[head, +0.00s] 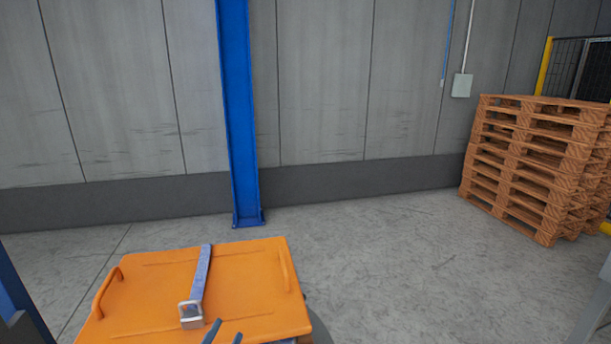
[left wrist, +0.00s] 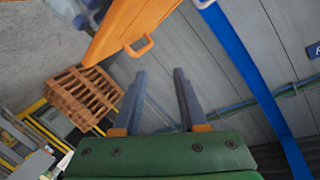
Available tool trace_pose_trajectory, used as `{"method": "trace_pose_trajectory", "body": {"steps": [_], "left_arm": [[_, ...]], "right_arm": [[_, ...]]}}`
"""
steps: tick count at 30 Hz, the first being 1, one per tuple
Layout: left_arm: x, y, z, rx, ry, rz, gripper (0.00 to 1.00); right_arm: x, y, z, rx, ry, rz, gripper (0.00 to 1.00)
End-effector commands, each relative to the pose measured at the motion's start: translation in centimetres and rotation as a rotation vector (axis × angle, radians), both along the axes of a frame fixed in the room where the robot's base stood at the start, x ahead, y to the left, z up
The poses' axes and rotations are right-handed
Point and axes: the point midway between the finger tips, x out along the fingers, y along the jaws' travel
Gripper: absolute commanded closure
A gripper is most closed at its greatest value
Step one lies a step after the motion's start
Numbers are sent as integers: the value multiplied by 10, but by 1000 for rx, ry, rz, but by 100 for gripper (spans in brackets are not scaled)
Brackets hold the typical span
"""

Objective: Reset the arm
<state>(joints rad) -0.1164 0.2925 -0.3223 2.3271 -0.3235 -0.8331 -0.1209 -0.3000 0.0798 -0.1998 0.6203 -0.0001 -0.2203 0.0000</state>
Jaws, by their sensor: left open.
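My left gripper (head: 225,333) shows only as two dark fingertips at the bottom edge of the head view, in front of the near edge of an orange panel with two handles (head: 255,300). In the left wrist view the two fingers of my left gripper (left wrist: 157,85) stand apart with nothing between them. The orange panel (left wrist: 128,22) also shows there, beyond the fingertips, with one handle pointing toward them. Most of the left arm is hidden, and my right gripper is in neither view.
A blue-grey strip with a silver end piece (head: 192,314) lies on the orange panel. A blue post (head: 237,120) stands by the grey wall. Stacked wooden pallets (head: 530,165) stand at right. The middle floor is clear. Pale bottles (left wrist: 68,12) show in the wrist view.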

Motion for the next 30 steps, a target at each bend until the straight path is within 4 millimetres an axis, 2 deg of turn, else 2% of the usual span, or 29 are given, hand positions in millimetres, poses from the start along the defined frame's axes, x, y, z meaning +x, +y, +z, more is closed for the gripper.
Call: {"method": "trace_pose_trajectory", "body": {"steps": [1, 3, 6, 9, 14, 19, 23, 26, 29, 30], "left_arm": [[-18, 10, -36, -66, 153, 55, 59], [-46, 19, -78, -141, 348, 127, 59], [-90, 27, -123, -219, 582, 210, 59], [-136, 29, -154, -279, 786, 279, 59], [-210, 27, -185, -353, 1078, 375, 59], [-205, 25, -247, -339, 1121, 381, 59], [-211, 25, -300, -327, 1151, 382, 59], [-227, 27, -345, -316, 1179, 384, 59], [-257, 31, -393, -300, 1217, 387, 59], [-273, 33, -409, -294, 1232, 388, 59]], "right_arm": [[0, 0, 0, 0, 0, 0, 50], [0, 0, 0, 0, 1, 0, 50], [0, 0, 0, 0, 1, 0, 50], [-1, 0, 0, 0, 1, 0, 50], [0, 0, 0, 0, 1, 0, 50], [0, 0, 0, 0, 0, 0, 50], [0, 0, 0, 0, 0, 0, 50], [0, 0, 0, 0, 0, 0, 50], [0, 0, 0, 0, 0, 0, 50], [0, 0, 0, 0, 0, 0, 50]]}}
